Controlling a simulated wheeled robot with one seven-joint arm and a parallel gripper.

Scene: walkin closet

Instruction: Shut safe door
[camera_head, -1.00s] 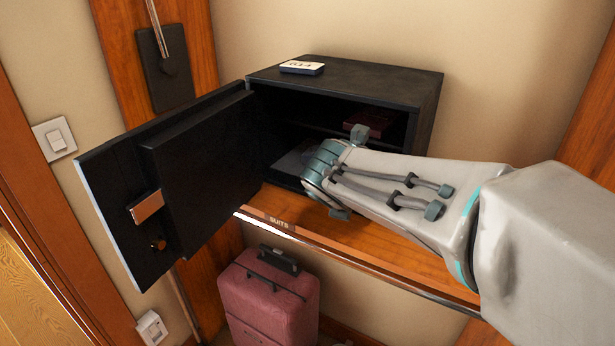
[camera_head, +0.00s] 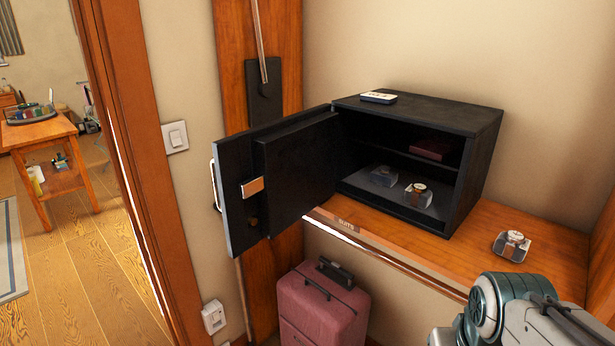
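The black safe (camera_head: 478,140) stands on the wooden shelf. Its door (camera_head: 295,165) is swung wide open to the left, with the inner face, a metal latch plate (camera_head: 252,187) and a handle on the outer edge (camera_head: 214,185) showing. Inside, a dark red box (camera_head: 432,149) lies on the upper level. A small clear box (camera_head: 383,176) and a watch-like item on a clear stand (camera_head: 418,195) are on the lower level. My arm is at the bottom right, away from the door and the safe. My gripper's fingers are not visible.
A similar watch-like item on a stand (camera_head: 512,245) sits on the shelf (camera_head: 400,246) right of the safe. A white-labelled block (camera_head: 379,97) lies on top of the safe. A pink suitcase (camera_head: 318,308) stands below. A doorway and a wooden table (camera_head: 42,132) are at the left.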

